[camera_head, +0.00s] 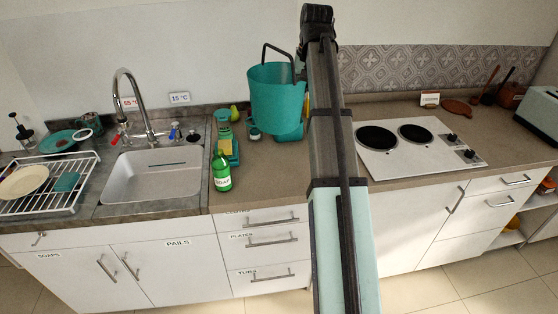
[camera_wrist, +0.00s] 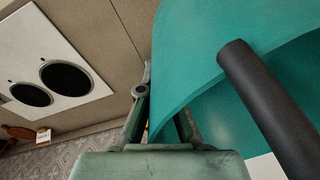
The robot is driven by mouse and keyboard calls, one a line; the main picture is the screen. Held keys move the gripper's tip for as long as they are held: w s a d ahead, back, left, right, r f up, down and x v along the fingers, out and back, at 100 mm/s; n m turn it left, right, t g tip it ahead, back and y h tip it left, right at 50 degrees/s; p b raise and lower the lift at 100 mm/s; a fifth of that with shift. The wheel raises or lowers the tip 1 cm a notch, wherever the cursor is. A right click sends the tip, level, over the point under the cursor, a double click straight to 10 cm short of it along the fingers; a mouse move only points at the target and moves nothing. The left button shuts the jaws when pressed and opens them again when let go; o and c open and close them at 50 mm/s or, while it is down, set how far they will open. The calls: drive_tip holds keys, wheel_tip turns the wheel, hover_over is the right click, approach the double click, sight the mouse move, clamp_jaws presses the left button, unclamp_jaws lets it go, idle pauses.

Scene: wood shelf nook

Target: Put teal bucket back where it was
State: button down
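The teal bucket (camera_head: 276,98) with a dark handle hangs upright in the air above the counter, left of my arm in the head view. My gripper (camera_head: 301,72) is mostly hidden behind my arm there. In the wrist view the bucket wall (camera_wrist: 195,45) fills the upper right, with its dark handle crossing in front. My gripper's fingers (camera_wrist: 162,122) close on the bucket's edge, one on each side. A cabinet door labelled PAILS (camera_head: 180,262) is shut below the sink.
The sink (camera_head: 152,175) and dish rack (camera_head: 45,188) are farther left. The cooktop (camera_head: 410,150) is at right. Counter in front of the bucket is clear.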

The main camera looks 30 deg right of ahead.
wheel_tip(320, 180, down, 19)
drive_tip(key=p, duration=0.3)
drive_tip(key=shift+p, duration=0.35)
drive_tip(key=shift+f, duration=0.2)
drive_tip(key=c, duration=1.7)
unclamp_jaws()
drive_tip(key=o, duration=0.4)
drive_tip(key=r, duration=0.4)
drive_tip(key=s+r+b, duration=0.1)
drive_tip(key=r, duration=0.3)
drive_tip(key=s+r+b, duration=0.1)
drive_tip(key=r, duration=0.3)
drive_tip(key=shift+d, duration=0.3)
